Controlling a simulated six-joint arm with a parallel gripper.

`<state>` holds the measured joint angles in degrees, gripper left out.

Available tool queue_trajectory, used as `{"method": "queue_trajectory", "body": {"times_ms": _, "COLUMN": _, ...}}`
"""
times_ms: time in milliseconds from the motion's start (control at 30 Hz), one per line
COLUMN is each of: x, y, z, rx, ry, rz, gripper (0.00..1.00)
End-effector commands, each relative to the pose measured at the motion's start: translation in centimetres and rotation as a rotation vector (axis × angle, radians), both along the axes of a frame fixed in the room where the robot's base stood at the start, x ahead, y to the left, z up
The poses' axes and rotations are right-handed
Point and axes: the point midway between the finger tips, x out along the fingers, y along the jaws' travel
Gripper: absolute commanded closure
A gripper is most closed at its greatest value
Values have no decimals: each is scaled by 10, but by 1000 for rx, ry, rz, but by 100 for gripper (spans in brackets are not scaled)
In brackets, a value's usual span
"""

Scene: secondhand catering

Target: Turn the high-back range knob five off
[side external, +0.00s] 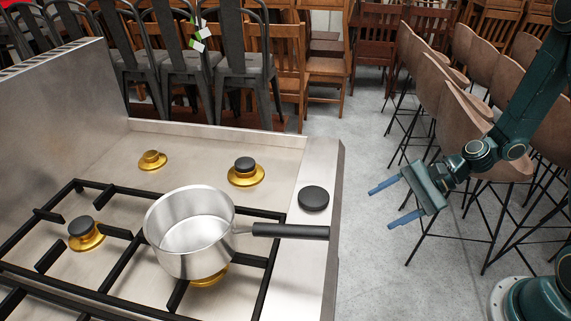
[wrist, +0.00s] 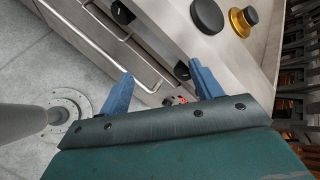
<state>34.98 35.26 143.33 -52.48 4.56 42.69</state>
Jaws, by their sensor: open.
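The range (side external: 110,150) has a steel top with a high back panel at the left. In the wrist view its front panel (wrist: 150,45) carries dark knobs, including one near the top (wrist: 121,12) and one beside my right finger (wrist: 182,70). I cannot tell which is knob five or how any knob is turned. My gripper (side external: 393,203) is open and empty, in the air off the range's right edge, its two blue fingers pointing toward the range. In the wrist view the fingers (wrist: 160,72) stand spread before the front panel. The side view hides the front panel.
A black disc (side external: 313,198) lies on the top near that edge. Oven handles (wrist: 92,42) jut from the front. Chairs stand behind; floor (side external: 365,270) beside the range is clear.

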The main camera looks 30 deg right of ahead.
Motion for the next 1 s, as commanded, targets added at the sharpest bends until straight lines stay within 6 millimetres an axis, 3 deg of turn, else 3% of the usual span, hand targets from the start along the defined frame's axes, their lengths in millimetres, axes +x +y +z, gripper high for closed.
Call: {"method": "queue_trajectory", "body": {"times_ms": 1000, "x": -20, "y": 4, "z": 50, "rx": -391, "ry": -140, "rz": 369, "gripper": 35}}
